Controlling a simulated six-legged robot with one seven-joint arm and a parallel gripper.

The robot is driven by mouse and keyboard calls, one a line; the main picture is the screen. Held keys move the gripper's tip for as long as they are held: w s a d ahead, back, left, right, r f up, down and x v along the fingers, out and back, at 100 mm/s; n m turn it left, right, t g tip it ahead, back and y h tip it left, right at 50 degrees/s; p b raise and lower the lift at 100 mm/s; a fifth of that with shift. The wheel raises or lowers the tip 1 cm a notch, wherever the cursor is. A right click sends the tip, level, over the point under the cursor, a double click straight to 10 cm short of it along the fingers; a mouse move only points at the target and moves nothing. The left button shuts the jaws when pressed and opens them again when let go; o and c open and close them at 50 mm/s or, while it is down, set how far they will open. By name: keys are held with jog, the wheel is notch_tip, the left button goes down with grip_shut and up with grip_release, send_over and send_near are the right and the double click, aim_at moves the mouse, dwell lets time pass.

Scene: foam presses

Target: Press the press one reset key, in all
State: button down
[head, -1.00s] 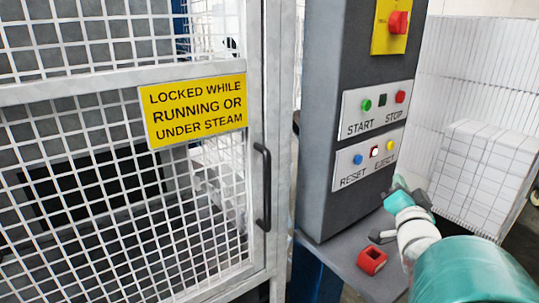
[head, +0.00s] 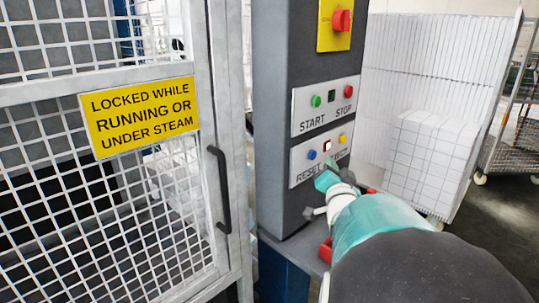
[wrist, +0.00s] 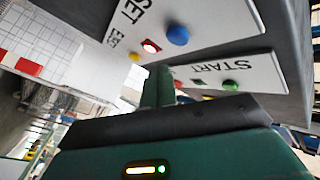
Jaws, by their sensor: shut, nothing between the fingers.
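The blue RESET key (head: 312,154) is at the left of the lower white plate on the grey control post. It also shows in the wrist view (wrist: 177,35), uncovered. Beside it are a small square red-edged lamp (head: 327,146) and the yellow EJECT key (head: 342,139). My gripper (head: 331,168) is shut and empty, in front of the lower plate, just below and right of the blue key. It hides part of the EJECT label. In the wrist view its fingers (wrist: 157,85) stick up below the lamp, apart from the blue key. I cannot tell whether they touch the plate.
Above are the green START key (head: 316,100), the red STOP key (head: 348,91) and a red rotary switch (head: 342,20). A mesh gate (head: 120,200) with a dark handle (head: 220,190) stands left. A red item (head: 326,250) lies on the ledge, partly hidden by my arm.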

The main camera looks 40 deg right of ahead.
jog(key=shift+w+a, duration=0.1)
jog(key=shift+w, duration=1)
jog(key=shift+w, duration=0.1)
dwell(1.1)
jog(key=shift+w, duration=0.3)
jog(key=shift+w+a, duration=0.1)
jog(key=shift+w, duration=0.3)
dwell(0.9)
jog(key=shift+s, duration=0.8)
jog(key=shift+s+d, duration=0.15)
jog(key=shift+s, duration=1.1)
jog(key=shift+s+d, duration=0.15)
jog(key=shift+s, duration=1.1)
